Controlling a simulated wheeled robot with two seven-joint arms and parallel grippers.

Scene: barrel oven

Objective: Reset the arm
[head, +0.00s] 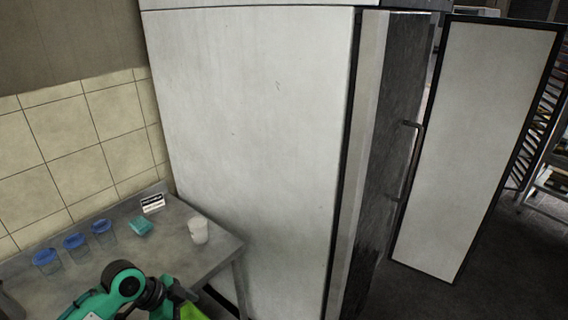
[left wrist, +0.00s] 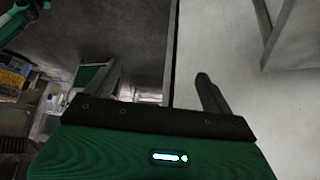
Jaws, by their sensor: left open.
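My left gripper (left wrist: 160,82) shows in the left wrist view with its two dark fingers spread well apart. Nothing is between them. Beyond the fingers are a dark floor and a pale upright surface. In the head view the green and black joints of my left arm come in at the bottom, in front of the steel table (head: 228,244). The gripper's fingertips cannot be made out there. My right gripper is in neither view.
Several blue-lidded jars (head: 75,246), a teal item (head: 140,227), a small sign (head: 152,203) and a white cup (head: 198,230) stand on the table. A large white cabinet (head: 250,120) fills the middle. Its handled door (head: 475,140) stands open on the right. Dark floor (head: 515,265) lies beyond.

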